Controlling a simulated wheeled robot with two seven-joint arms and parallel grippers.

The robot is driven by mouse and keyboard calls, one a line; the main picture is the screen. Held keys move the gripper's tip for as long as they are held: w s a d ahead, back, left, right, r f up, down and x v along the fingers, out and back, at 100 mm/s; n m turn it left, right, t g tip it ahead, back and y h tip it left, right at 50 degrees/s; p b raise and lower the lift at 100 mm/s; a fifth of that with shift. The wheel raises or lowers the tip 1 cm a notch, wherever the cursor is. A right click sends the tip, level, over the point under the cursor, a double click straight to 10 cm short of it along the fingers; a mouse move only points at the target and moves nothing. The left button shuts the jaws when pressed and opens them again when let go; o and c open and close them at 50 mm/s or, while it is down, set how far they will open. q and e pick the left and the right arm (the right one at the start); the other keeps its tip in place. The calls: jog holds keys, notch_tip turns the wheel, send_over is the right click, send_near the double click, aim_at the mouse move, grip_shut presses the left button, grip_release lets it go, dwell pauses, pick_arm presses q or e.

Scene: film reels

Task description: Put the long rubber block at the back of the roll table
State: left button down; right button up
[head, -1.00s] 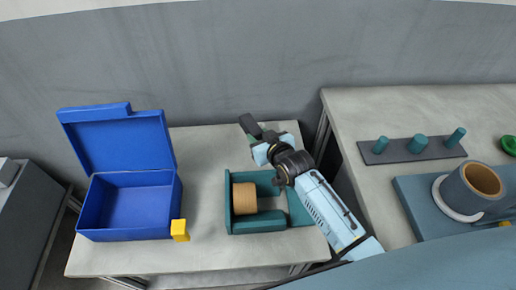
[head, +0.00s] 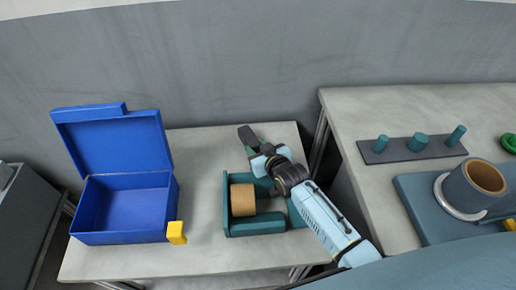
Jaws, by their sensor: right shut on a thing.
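The long rubber block looks like the dark grey bar (head: 247,135) near the back edge of the pale middle table (head: 205,158), behind the teal tray. My right gripper (head: 254,151) is shut on it, with the arm reaching in from the lower right across the tray. The fingertips are small and partly hidden by the wrist. I cannot tell whether the bar touches the tabletop. A tan roll (head: 243,200) sits in the teal tray (head: 227,205). My left gripper is not in view.
An open blue box (head: 125,235) stands on the table's left, with a yellow block (head: 176,233) at its front right corner. A grey wall rises behind. The right table (head: 350,105) bears a peg board (head: 400,152) and a dark cylinder (head: 470,195). The back left tabletop is clear.

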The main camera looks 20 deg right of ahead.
jog(key=shift+s+f, duration=0.2)
jog(key=shift+f, duration=0.25)
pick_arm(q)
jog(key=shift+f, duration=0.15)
pick_arm(e)
jog(key=o, duration=1.1)
jog(key=shift+s+f, duration=0.1)
jog(key=shift+f, duration=0.05)
jog(key=shift+c, duration=0.2)
jog(key=shift+r+p, duration=0.45)
jog(key=shift+r, duration=0.15)
jog(key=p+v, duration=0.1)
jog(key=v, duration=0.6)
jog(key=p+v, duration=0.1)
jog(key=v, duration=0.2)
jog(key=shift+s+d+r+p, duration=0.1)
jog(key=shift+s+r+p, duration=0.1)
jog(key=shift+r+p, duration=0.15)
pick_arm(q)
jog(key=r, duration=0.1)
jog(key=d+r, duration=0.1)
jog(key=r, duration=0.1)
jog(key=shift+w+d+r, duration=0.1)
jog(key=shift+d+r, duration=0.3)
pick_arm(e)
jog(key=shift+s+d+r, duration=0.1)
jog(key=shift+s+r, duration=0.15)
jog(key=shift+s, duration=0.15)
